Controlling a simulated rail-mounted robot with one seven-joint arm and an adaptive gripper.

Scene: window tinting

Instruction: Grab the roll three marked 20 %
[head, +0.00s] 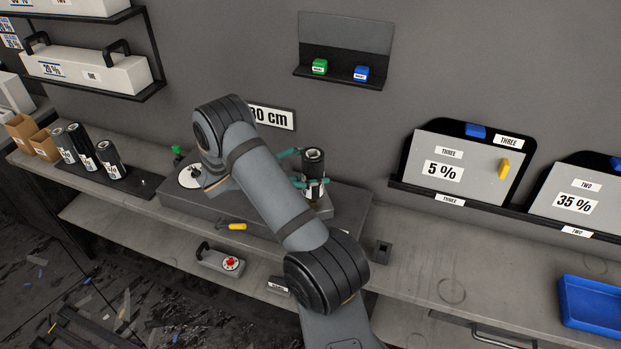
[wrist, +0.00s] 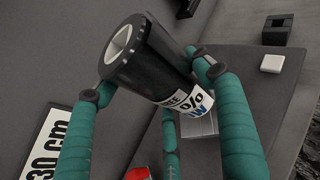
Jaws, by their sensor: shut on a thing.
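A black roll (head: 314,162) with a white label stands upright on the raised grey platform or just above it; I cannot tell which. In the wrist view the same roll (wrist: 146,62) looks tilted, and its label shows part of a word ending in "EE" and a "%" sign; the number is not clearly readable. My gripper (head: 299,170) has its teal fingers around the roll. In the wrist view my gripper (wrist: 155,80) is shut on it, with fingertips on both sides. My arm hides part of the platform.
Several similar rolls (head: 84,148) stand on a dark mat at the left. A "30 cm" sign (head: 272,117) is behind my arm. A red-button box (head: 221,260) and a yellow-handled tool (head: 237,227) lie in front. A blue tray (head: 590,305) is at far right; the middle right counter is mostly clear.

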